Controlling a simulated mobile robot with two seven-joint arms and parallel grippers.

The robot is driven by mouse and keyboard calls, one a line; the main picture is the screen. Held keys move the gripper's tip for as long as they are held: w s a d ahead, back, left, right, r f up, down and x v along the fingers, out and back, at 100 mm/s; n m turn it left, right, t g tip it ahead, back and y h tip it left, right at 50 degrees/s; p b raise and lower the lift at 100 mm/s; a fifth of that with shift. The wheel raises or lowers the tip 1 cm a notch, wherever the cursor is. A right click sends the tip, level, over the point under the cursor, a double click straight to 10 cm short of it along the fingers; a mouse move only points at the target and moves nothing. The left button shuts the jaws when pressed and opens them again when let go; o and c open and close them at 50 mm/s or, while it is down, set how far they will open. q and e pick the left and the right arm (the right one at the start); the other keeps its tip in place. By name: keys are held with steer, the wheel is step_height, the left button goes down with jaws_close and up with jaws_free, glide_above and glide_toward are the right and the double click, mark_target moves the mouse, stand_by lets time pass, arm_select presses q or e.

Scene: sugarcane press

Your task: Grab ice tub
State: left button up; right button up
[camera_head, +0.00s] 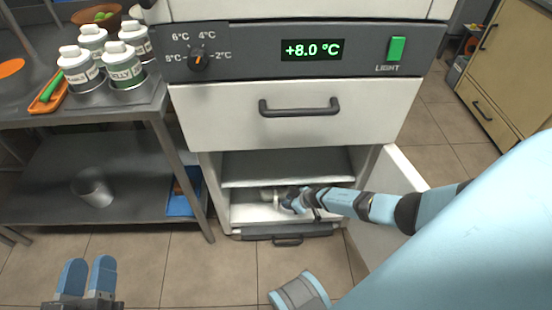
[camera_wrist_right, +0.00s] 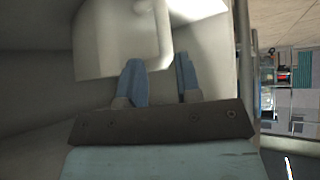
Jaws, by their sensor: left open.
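In the right wrist view a pale, rounded tub (camera_wrist_right: 108,42), which looks like the ice tub, sits ahead of my right gripper (camera_wrist_right: 160,70). The gripper's two blue fingers are apart, and the tub's right-hand edge lines up with the gap between them. I cannot tell whether they touch it. In the head view my right arm reaches into the open lower compartment of the fridge; the gripper there is mostly hidden, beside a small pale thing (camera_head: 268,193). My left gripper (camera_head: 88,272) is open and empty, low at the left, over the floor.
The fridge's lower door (camera_head: 402,175) stands open at the right of the compartment. A shelf (camera_head: 285,167) lies above my right gripper, and a closed drawer (camera_head: 290,115) above that. A steel table (camera_head: 130,112) with bottles (camera_head: 125,65) stands at the left.

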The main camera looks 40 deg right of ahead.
steer(key=b+x, duration=0.2)
steer(key=x, duration=0.1)
steer(key=b+x, duration=0.2)
steer(key=b, duration=0.1)
steer(key=shift+a+f+b, duration=0.2)
steer(key=shift+f+b, duration=0.15)
steer(key=shift+f, duration=0.1)
steer(key=shift+w+a+f+b, duration=0.15)
steer(key=shift+w+f+b, duration=0.15)
steer(key=shift+b, duration=0.15)
steer(key=shift+w+a+f, duration=0.1)
steer(key=shift+w+f, duration=0.05)
steer(key=shift+w, duration=0.05)
arm_select(q)
step_height(320, 180, down, 7)
steer(key=w+m+g, duration=0.1)
steer(key=m, duration=0.1)
steer(key=shift+w+a+r+g, duration=0.15)
steer(key=shift+w+a+g, duration=0.1)
steer(key=shift+g, duration=0.15)
arm_select(e)
steer(key=shift+w, duration=0.1)
jaws_close()
